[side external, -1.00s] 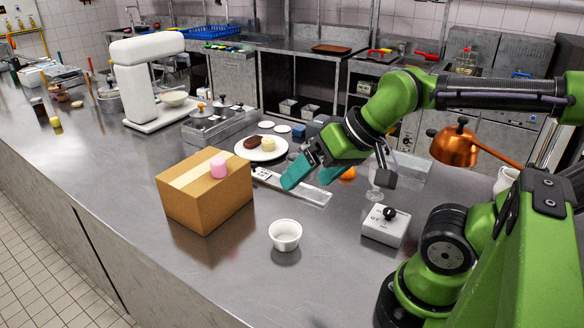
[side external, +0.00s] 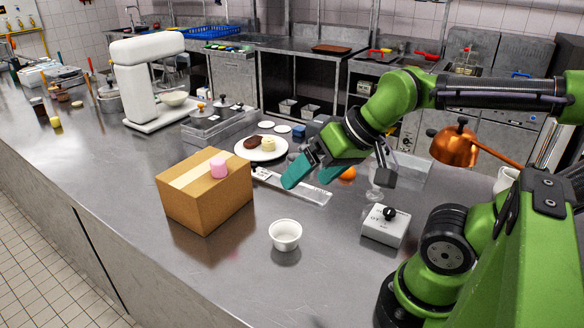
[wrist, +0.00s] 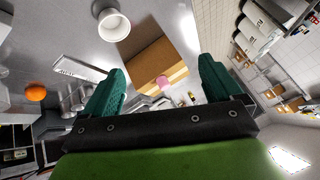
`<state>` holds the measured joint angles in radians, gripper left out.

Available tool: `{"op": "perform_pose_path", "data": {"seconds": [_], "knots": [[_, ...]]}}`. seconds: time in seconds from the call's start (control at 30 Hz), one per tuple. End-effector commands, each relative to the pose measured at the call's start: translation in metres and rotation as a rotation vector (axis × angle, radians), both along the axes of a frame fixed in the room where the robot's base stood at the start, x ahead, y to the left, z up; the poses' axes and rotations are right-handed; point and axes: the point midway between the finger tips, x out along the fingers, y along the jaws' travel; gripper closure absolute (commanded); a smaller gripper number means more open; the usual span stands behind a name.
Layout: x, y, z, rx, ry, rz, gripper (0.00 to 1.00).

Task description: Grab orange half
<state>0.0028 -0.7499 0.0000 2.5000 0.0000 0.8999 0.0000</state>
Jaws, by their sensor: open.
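The orange half (side external: 348,173) shows as a small orange shape on the counter, partly hidden behind my gripper in the side view. It also shows in the wrist view at the far left (wrist: 36,92), well outside the fingers. My gripper (side external: 313,176) has teal fingers and hangs above the counter. It is open and empty, with the two fingers apart in the wrist view (wrist: 163,80). The orange is behind and to the right of the fingertips in the side view, apart from them.
A cardboard box (side external: 205,195) with a pink item (side external: 218,166) on top stands left of my gripper.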

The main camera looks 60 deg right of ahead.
Motion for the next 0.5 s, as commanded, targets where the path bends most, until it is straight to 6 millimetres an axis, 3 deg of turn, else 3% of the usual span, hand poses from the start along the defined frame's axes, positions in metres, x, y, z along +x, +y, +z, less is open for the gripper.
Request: {"op": "perform_pose_path", "data": {"seconds": [0.17,0.27,0.5], "knots": [[0.013,-0.028,-0.016,0.007,0.085,-0.110,0.08],[0.036,-0.062,-0.017,0.009,0.149,-0.207,0.08],[0.085,-0.177,-0.026,-0.080,0.300,-0.207,0.08]]}}
